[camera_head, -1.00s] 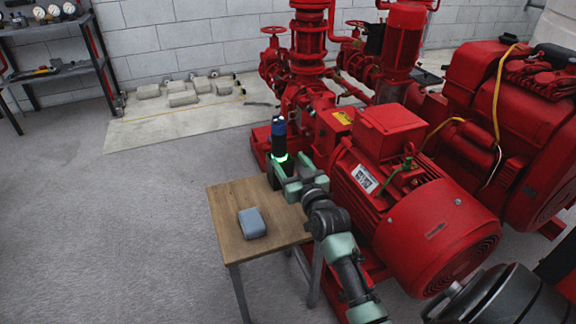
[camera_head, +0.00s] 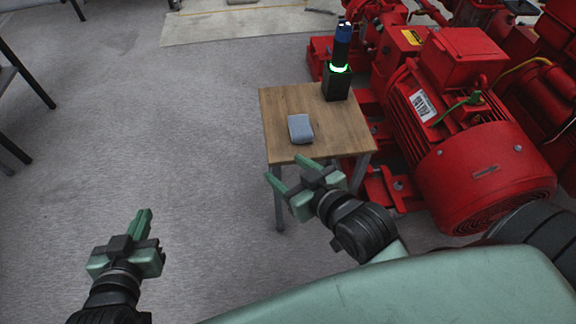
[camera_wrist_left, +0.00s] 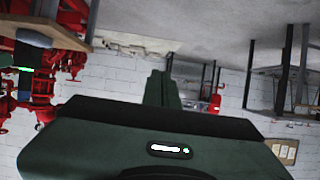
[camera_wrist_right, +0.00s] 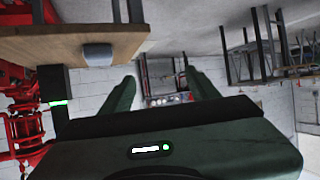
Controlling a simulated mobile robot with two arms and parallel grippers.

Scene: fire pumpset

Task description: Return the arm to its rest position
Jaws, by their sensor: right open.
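My right gripper (camera_head: 288,170) is open and empty, in front of the small wooden table and apart from it. In the right wrist view its two fingers (camera_wrist_right: 160,75) stand wide apart with nothing between them. My left gripper (camera_head: 145,213) is at the lower left of the head view, over bare floor. Its fingers (camera_wrist_left: 160,78) are together in the left wrist view, with nothing seen between them. A dark device with a blue top and a green-lit ring (camera_head: 341,62) stands upright in a black holder (camera_head: 337,87) on the table.
The wooden table (camera_head: 285,105) carries a grey-blue box (camera_head: 300,128). The red pump motor (camera_head: 470,150) stands close on its right. Dark metal shelving (camera_head: 25,85) is at the far left. The floor (camera_head: 150,130) between is clear.

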